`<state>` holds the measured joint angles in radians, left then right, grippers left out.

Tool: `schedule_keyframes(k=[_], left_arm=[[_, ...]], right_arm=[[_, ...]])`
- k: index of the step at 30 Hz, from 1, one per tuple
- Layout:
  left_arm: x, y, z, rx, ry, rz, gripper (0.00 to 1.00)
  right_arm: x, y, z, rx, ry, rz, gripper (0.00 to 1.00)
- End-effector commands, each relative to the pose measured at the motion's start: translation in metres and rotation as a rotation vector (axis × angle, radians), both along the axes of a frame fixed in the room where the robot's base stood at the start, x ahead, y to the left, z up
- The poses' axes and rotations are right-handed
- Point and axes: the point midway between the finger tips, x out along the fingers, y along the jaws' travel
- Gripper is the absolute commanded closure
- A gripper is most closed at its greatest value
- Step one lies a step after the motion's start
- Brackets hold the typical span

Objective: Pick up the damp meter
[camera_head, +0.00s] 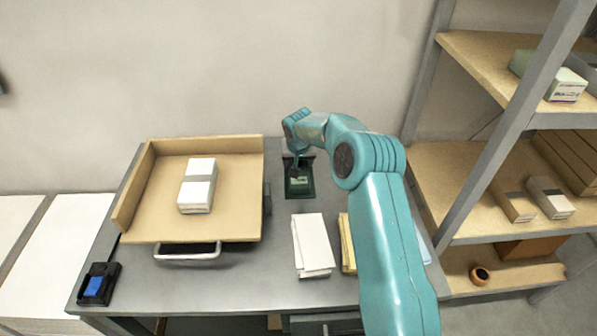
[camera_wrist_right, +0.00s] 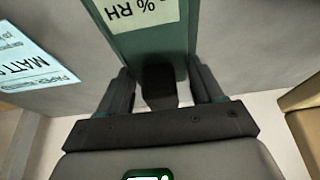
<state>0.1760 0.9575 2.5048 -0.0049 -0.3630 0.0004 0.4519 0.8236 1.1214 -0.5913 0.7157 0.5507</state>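The damp meter (camera_head: 299,186) appears to be the dark green device with a pale label, lying on the grey table near the wall in the head view. In the right wrist view its green body (camera_wrist_right: 150,44) carries a label reading "% RH". A dark narrower part (camera_wrist_right: 158,86) of it lies between the fingers of my right gripper (camera_wrist_right: 162,88). The fingers are apart, with gaps on both sides of that part. In the head view my right gripper (camera_head: 297,160) is over the device's far end and partly hides it. My left gripper is out of view.
A tan tray (camera_head: 240,224) holding a white banded stack (camera_head: 198,185) stands to the left. White paper (camera_head: 312,245) and a yellow pad (camera_head: 347,245) lie in front. A black-and-blue pad (camera_head: 97,285) sits at the left corner. Shelves (camera_head: 450,185) stand at the right.

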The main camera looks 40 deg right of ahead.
Motion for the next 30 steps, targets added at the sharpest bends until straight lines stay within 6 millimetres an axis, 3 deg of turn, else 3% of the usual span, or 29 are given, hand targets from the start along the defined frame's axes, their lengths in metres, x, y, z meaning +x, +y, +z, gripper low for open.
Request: schedule_keyframes(k=[1,3,11,17,23,30], left_arm=[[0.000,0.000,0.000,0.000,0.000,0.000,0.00],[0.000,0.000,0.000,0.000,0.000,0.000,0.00],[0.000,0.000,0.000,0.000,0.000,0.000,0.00],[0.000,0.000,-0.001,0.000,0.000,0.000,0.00],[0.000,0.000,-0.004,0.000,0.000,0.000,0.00],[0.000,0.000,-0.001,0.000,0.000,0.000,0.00]], right_arm=[[0.000,0.000,0.000,0.001,0.001,0.000,0.56],[0.000,0.000,0.000,0.001,0.001,0.000,0.73],[0.000,0.000,0.002,0.000,-0.001,0.000,0.73],[0.001,0.000,0.018,-0.001,-0.004,-0.001,0.73],[0.001,0.000,0.060,-0.002,-0.006,0.000,0.73],[0.001,0.000,0.125,-0.001,-0.007,0.000,0.73]])
